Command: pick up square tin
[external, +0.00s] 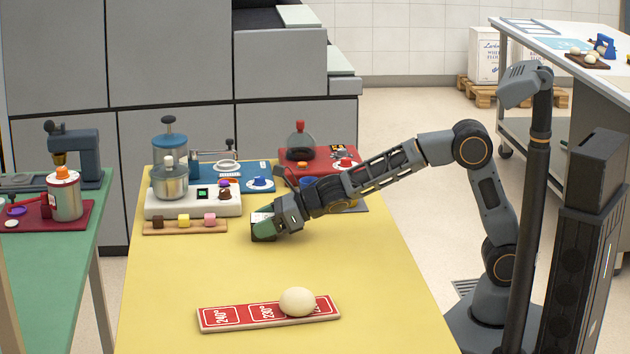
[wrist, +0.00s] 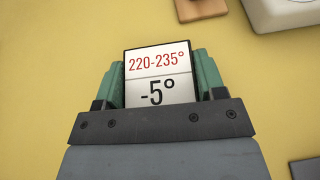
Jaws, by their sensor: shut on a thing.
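The square tin (wrist: 158,62) is a small dark box with a white top printed "220-235°" in red and "-5°" in black. In the external view the tin (external: 261,216) is at the middle of the yellow table, partly hidden by my gripper. My gripper (external: 264,229) reaches in from the right and is shut on the tin. In the wrist view the green fingers of my gripper (wrist: 159,80) press on its left and right sides. I cannot tell whether the tin touches the table.
The yellow table (external: 190,270) is clear around the tin's front. A red numbered board (external: 240,316) with a pale dough ball (external: 297,301) lies at the front. A wooden strip (external: 185,228) with coloured cubes and a white appliance (external: 165,205) stand behind left; a blue mat (external: 205,171) lies behind.

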